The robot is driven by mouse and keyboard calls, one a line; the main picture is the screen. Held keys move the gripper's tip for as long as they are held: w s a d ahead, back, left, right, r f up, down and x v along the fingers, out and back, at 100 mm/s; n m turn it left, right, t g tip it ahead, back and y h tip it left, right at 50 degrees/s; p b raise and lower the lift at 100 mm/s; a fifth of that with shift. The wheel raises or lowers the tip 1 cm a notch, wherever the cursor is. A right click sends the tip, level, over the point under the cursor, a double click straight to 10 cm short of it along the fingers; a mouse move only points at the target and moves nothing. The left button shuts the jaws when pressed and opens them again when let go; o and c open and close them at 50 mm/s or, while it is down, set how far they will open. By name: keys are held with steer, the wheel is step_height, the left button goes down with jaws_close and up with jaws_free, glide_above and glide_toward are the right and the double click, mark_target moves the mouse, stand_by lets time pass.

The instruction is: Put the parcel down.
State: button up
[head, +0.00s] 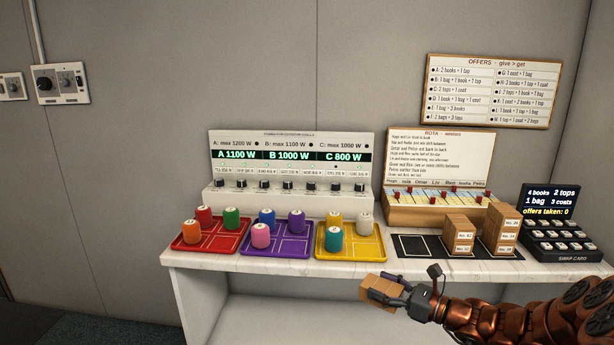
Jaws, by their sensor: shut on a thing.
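A small brown cardboard parcel (379,292) is held in my gripper (390,290) in the head view. My gripper is shut on it, in front of the counter's front edge and right of the middle of the picture. The parcel appears in front of the counter rather than on it. Two stacks of similar parcels stand on the counter: a left stack (459,236) and a right stack (497,232). A dark marked square (415,246) left of the stacks is bare.
The white counter (290,264) carries a red tray (186,242), a purple tray (297,254) and a yellow tray (364,252) with coloured spools. Behind stand a power panel (290,150) and a rota board (440,155). A swap card device (556,238) is at right.

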mark_target(384, 286)
steer(key=shift+r+p, duration=4.1)
steer(key=shift+p, duration=2.5)
steer(key=shift+d, duration=0.1)
